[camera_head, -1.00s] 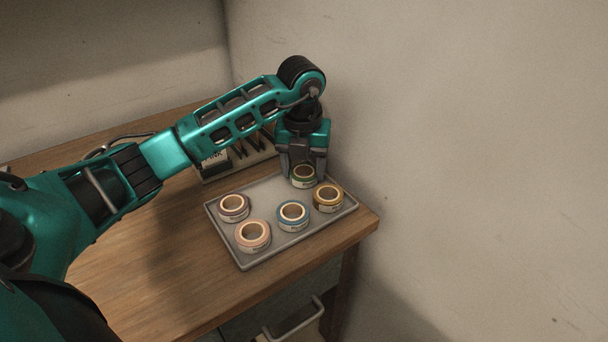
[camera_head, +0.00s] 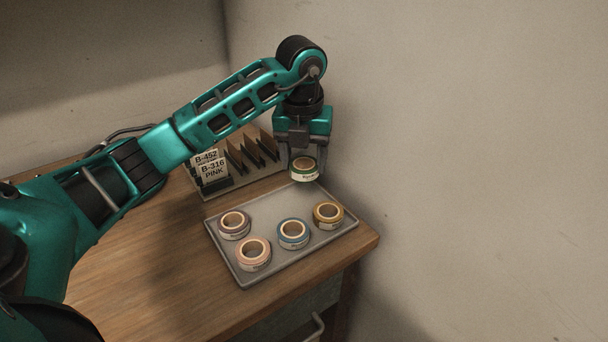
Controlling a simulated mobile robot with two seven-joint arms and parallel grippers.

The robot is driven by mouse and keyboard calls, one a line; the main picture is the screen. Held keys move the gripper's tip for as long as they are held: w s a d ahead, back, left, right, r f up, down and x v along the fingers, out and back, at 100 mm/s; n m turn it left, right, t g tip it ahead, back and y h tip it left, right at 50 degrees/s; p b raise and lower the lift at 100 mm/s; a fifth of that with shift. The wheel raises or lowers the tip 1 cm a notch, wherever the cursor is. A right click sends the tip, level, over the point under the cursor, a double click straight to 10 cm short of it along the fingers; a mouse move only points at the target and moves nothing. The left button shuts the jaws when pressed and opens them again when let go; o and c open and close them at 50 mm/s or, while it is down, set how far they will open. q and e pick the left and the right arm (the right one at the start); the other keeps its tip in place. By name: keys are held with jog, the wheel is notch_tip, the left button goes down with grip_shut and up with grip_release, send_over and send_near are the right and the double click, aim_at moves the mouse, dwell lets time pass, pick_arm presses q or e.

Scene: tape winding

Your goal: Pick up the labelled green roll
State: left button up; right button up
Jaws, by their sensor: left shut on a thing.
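The green roll (camera_head: 304,175) has a white label on its side and is held above the back right part of the grey tray (camera_head: 252,278). My left gripper (camera_head: 303,160) points down and is shut on the green roll, which is clear of the tray. Part of the roll's upper side is hidden by the fingers. My right gripper is not in view.
On the tray stand a yellow roll (camera_head: 328,221), a blue roll (camera_head: 293,241), a peach roll (camera_head: 254,259) and a mauve roll (camera_head: 234,230). Behind it is a rack (camera_head: 252,181) with dividers and cards. A wall is close on the right.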

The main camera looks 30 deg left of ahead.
pick_arm(q)
notch_tip(320, 180, up, 14)
jog(key=p, duration=0.3)
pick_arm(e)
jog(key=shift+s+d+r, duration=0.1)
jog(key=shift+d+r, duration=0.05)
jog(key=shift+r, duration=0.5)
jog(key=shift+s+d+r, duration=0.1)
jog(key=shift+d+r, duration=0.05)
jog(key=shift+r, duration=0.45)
pick_arm(q)
jog(key=shift+s, duration=0.1)
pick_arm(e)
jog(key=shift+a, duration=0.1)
